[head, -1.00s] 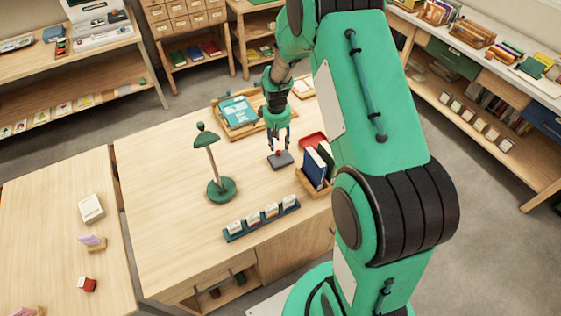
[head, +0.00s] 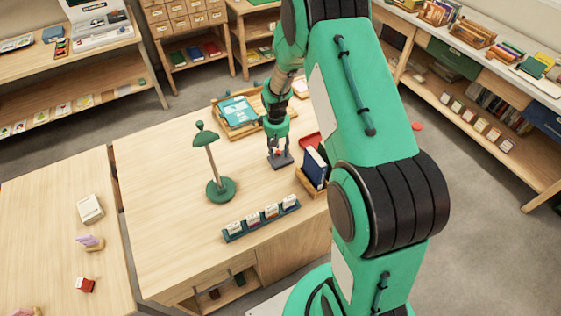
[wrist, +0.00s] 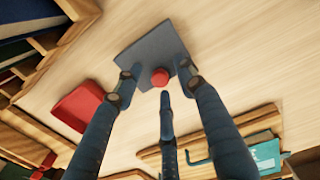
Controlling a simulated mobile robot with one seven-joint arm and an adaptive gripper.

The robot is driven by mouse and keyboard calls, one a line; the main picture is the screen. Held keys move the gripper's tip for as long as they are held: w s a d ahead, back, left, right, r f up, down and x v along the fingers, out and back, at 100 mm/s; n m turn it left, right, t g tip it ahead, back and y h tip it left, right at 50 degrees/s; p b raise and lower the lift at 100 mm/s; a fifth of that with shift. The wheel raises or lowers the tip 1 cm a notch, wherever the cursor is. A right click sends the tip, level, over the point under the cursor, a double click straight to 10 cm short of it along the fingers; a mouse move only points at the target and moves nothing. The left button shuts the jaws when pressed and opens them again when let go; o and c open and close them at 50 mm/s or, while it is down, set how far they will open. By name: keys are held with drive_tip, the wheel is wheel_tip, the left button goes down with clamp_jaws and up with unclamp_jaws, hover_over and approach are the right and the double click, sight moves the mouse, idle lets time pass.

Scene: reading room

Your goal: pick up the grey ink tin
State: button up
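The grey ink tin (head: 285,163) is a flat grey square with a red knob, lying on the wooden table. It also shows in the wrist view (wrist: 148,48), with the red knob (wrist: 160,77) on top. My gripper (head: 279,156) is directly over it, pointing down. In the wrist view my gripper (wrist: 158,84) has its three fingers spread apart around the knob, with visible gaps. The fingertips overlap the tin's near part in that view; whether they touch it I cannot tell.
A red tray (head: 309,139) and a wooden holder with dark books (head: 316,164) stand close on the right. A wooden tray with a teal item (head: 238,112) lies behind. A green lamp (head: 220,189) stands left, a card rack (head: 262,219) in front. The table's left part is clear.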

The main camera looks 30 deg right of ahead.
drive_tip(key=shift+c, duration=0.2)
idle(0.4)
clamp_jaws()
